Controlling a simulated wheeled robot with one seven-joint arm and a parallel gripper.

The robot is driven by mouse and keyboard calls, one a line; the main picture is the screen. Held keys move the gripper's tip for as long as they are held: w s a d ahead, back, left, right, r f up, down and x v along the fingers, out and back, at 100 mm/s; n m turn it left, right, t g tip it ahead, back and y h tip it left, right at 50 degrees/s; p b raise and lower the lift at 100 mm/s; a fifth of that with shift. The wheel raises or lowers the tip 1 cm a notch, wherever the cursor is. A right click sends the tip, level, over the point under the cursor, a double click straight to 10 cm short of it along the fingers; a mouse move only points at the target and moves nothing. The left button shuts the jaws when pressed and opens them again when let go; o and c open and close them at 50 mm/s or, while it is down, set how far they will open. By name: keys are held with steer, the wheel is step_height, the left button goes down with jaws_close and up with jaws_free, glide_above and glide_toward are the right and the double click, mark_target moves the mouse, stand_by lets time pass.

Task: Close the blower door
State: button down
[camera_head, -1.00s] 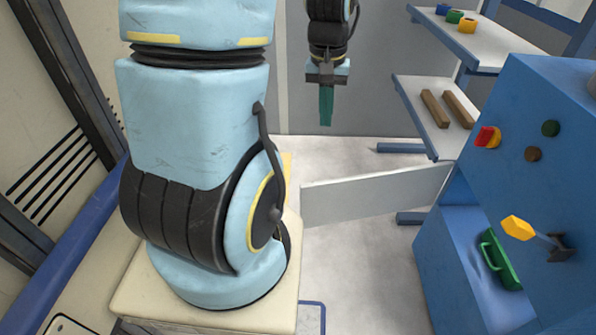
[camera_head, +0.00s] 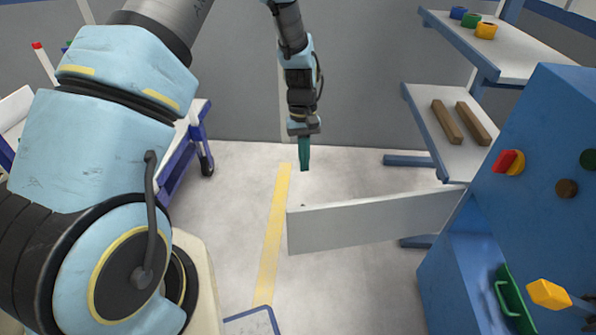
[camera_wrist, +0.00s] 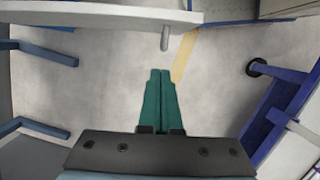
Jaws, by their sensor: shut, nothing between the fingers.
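The blower door (camera_head: 375,222) is a flat pale grey panel. It stands open, swung out to the left from the blue blower cabinet (camera_head: 535,190) on the right. My gripper (camera_head: 305,168) points down, its green fingers shut and empty. It is beyond the door's free left end in the head view, with floor visible between them. In the wrist view the shut fingers (camera_wrist: 160,72) point up toward the door (camera_wrist: 100,14) along the top edge. A small grey rod-like handle (camera_wrist: 165,38) sticks out from the door just ahead of the fingertips, apart from them.
A shelf rack (camera_head: 455,135) with brown bars and coloured rings stands behind the cabinet. The cabinet carries a red-yellow knob (camera_head: 509,162), a yellow-ended lever (camera_head: 549,294) and a green handle (camera_head: 508,300). A blue-framed cart (camera_head: 190,150) stands at the left. The floor around the gripper is clear.

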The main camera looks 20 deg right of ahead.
steer(key=s+a+f+p, duration=0.1)
steer(key=s+f+p, duration=0.1)
steer(key=s+f, duration=0.4)
steer(key=shift+f, duration=1.05)
steer(key=shift+a, duration=0.1)
